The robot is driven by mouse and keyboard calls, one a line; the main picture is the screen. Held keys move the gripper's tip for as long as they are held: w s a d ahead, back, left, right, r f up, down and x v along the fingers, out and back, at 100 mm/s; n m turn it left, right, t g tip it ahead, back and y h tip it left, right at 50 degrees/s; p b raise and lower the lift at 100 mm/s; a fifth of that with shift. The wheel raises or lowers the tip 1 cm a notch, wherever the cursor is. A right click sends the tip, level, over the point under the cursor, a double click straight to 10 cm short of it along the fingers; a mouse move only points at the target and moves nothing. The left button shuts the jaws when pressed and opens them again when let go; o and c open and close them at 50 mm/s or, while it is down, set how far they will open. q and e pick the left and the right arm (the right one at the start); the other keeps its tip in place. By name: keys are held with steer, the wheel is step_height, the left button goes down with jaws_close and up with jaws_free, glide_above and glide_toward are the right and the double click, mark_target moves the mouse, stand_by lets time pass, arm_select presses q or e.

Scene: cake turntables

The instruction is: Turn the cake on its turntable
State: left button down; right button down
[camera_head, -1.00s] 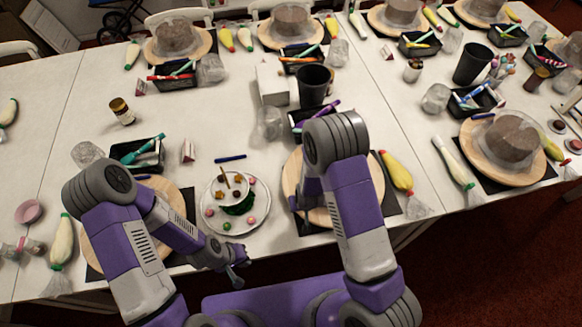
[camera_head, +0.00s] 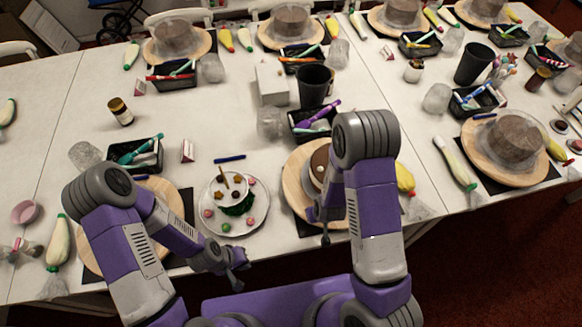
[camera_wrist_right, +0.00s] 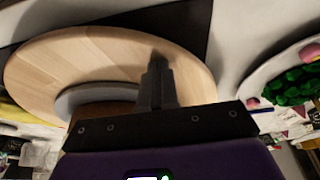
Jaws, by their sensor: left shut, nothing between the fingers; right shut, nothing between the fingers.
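A round wooden turntable (camera_head: 293,190) stands at the table's near edge, partly behind my right arm. A brown cake (camera_head: 318,165) on it shows only in part. In the right wrist view the turntable (camera_wrist_right: 100,50) fills the upper left, with a grey disc (camera_wrist_right: 80,98) and part of the brown cake (camera_wrist_right: 105,108) on it. My right gripper (camera_head: 325,235) is shut and empty at the turntable's near side. Its closed fingers (camera_wrist_right: 158,65) overlap the wood in the wrist view; I cannot tell whether they touch it. My left gripper (camera_head: 238,265) is shut and empty, in front of the decorated plate.
A white plate (camera_head: 255,215) with a small decorated cake and coloured balls stands left of the turntable. Another wooden turntable (camera_head: 170,200) lies partly under my left arm. A black tray of tools (camera_head: 300,130) and a dark cup (camera_head: 313,85) stand behind. A yellow piping bag (camera_head: 405,180) is right.

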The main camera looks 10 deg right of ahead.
mark_target(335, 224)
steer(key=shift+s+d+b, duration=0.25)
steer(key=shift+s+d, duration=0.2)
steer(key=shift+d, duration=0.5)
steer(key=shift+s+d+b, duration=0.2)
steer(key=shift+s+d, duration=0.25)
steer(key=shift+d, duration=0.5)
steer(key=shift+s+d+b, duration=0.25)
steer(key=shift+s+d, duration=0.2)
steer(key=shift+d, duration=0.5)
steer(key=d+b, duration=0.1)
steer(key=d, duration=0.5)
steer(key=shift+s+d, duration=0.15)
steer(key=shift+s, duration=0.05)
steer(key=shift+r, duration=0.1)
step_height(335, 224, up, 3)
steer(key=shift+f+p, duration=0.1)
steer(key=shift+p, duration=1.05)
steer(key=shift+f, duration=0.1)
